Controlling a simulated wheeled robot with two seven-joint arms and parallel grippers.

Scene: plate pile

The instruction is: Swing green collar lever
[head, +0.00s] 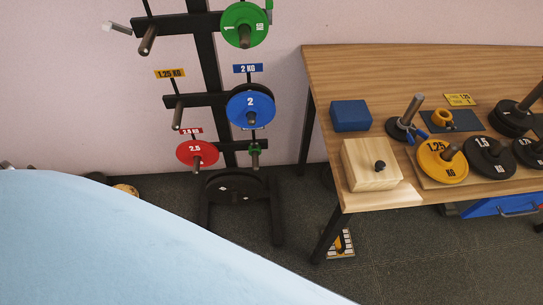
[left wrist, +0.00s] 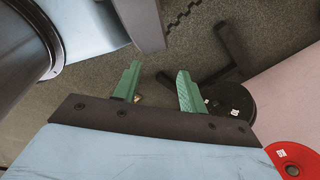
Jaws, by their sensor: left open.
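A small green collar (head: 254,152) sits on a peg of the dark weight rack, just below the blue 2 kg plate (head: 250,108); its lever is too small to make out clearly. A green plate (head: 245,25) hangs higher on the rack. My left gripper (left wrist: 158,86) shows in the left wrist view with two green fingers apart and nothing between them. It points down toward the floor and the rack's foot. The collar does not show in that view. My right gripper is in neither view.
The red 2.5 kg plate (head: 197,153) hangs left of the collar and also shows in the left wrist view (left wrist: 288,158). A black plate (head: 234,186) is low on the rack. A wooden table (head: 420,75) with plates and blocks stands at right.

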